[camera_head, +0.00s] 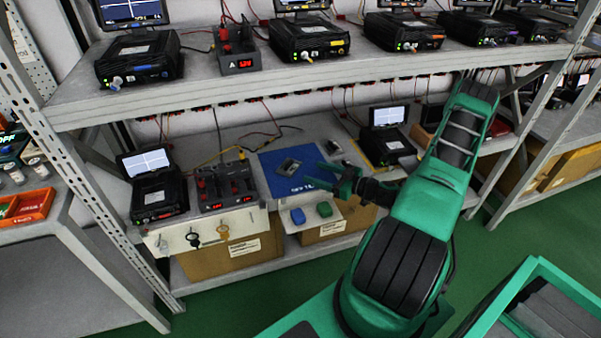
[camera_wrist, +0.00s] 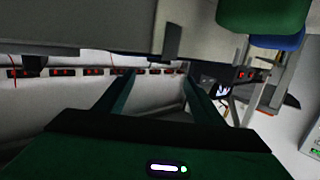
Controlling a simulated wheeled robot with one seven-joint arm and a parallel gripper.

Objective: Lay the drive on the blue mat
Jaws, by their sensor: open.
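The blue mat (camera_head: 284,176) lies flat on the lower shelf, between the red-lit power units and the right-hand monitor unit.
Power units (camera_head: 224,187) and a monitor unit (camera_head: 160,192) stand left of the mat. Another monitor unit (camera_head: 387,146) stands to its right. The upper shelf (camera_head: 250,83) overhangs the back. A blue button (camera_head: 298,216) and green button (camera_head: 324,209) sit on a front panel.

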